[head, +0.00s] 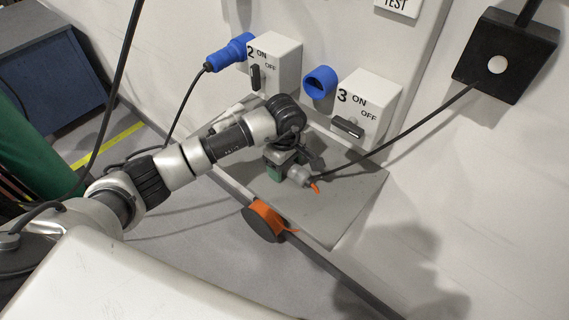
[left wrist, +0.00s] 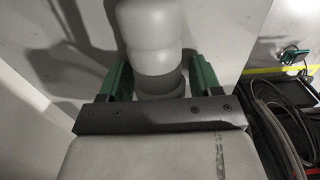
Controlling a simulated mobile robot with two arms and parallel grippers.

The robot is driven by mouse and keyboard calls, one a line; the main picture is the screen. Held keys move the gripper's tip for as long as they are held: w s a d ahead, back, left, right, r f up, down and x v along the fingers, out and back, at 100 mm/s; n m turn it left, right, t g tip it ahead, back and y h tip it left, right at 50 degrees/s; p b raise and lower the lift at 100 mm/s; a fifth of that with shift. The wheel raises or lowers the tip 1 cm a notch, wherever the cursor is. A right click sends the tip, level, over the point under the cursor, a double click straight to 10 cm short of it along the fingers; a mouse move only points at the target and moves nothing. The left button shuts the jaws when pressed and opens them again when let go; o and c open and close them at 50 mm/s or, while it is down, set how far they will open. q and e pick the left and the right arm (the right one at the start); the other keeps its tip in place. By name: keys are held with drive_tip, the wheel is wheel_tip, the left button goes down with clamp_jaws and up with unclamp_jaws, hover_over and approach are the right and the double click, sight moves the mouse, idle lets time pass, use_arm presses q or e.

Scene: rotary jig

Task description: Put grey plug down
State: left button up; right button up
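The grey plug (head: 299,175) with an orange tip is at my left gripper (head: 283,166), low over the grey shelf (head: 355,190). In the left wrist view the plug (left wrist: 152,45) stands between the green fingers of my left gripper (left wrist: 160,80), which appear to press on both its sides. A black cable runs from the plug area up to the black box (head: 505,55) on the wall. I cannot tell whether the plug touches the shelf. My right gripper is not in view.
Switch box 2 (head: 275,62) has a blue plug (head: 230,52) beside it. Switch box 3 (head: 368,105) has an open blue socket (head: 320,81). An orange and dark round piece (head: 266,220) is at the shelf's front edge. The shelf's right part is clear.

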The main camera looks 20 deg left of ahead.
use_arm(q)
drive_tip(key=shift+o, duration=0.8)
drive_tip(key=shift+r+p, duration=0.3)
drive_tip(key=shift+p, duration=0.05)
wheel_tip(320, 180, up, 6)
drive_tip(key=shift+r+b, duration=0.1)
drive_tip(key=shift+b, duration=1.1)
drive_tip(key=shift+r, duration=0.5)
drive_tip(key=shift+s, duration=0.1)
idle(0.3)
